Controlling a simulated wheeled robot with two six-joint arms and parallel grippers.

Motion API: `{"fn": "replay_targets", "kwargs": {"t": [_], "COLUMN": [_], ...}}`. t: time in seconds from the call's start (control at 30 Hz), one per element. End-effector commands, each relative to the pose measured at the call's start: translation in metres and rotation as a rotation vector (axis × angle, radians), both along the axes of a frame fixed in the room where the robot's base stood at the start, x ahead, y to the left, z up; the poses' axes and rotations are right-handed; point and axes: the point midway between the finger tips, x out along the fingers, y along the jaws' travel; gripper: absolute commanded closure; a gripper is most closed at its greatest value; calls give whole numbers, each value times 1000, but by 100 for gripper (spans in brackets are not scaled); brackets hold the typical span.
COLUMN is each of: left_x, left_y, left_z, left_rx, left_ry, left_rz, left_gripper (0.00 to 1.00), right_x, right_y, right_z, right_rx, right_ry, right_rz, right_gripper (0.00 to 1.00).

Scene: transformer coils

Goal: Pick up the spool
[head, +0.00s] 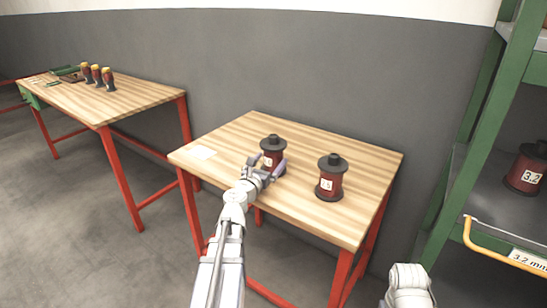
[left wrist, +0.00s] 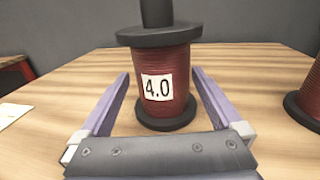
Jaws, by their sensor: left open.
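A dark red spool with black flanges, a black top knob and a white label (head: 272,150) stands upright on the wooden table (head: 225,140). In the left wrist view this spool (left wrist: 178,70) shows the label "4.0". My left gripper (head: 265,168) is open, with one finger on each side of the spool's lower part; it also shows in the left wrist view (left wrist: 160,100). Gaps show between the fingers and the spool. A second similar spool (head: 331,178) stands to the right on the same table. My right gripper is not in view.
A white paper (head: 202,152) lies at the table's left. A grey wall (head: 330,70) stands behind.

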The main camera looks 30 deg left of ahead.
Motion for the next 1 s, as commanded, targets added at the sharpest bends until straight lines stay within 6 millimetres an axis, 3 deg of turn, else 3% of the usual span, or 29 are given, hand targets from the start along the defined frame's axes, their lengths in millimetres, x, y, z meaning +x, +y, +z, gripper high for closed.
{"fn": "replay_targets", "kwargs": {"t": [0.4,0.63,1.0], "left_x": [50,50,50], "left_y": [3,2,2], "left_z": [-5,-5,-5], "left_rx": [0,0,0], "left_ry": [0,0,0], "left_rz": [0,1,1], "left_gripper": [0,0,40], "right_x": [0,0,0], "right_y": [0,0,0], "right_z": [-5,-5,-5], "right_rx": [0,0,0], "right_ry": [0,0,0], "right_rz": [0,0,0], "right_gripper": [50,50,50]}}
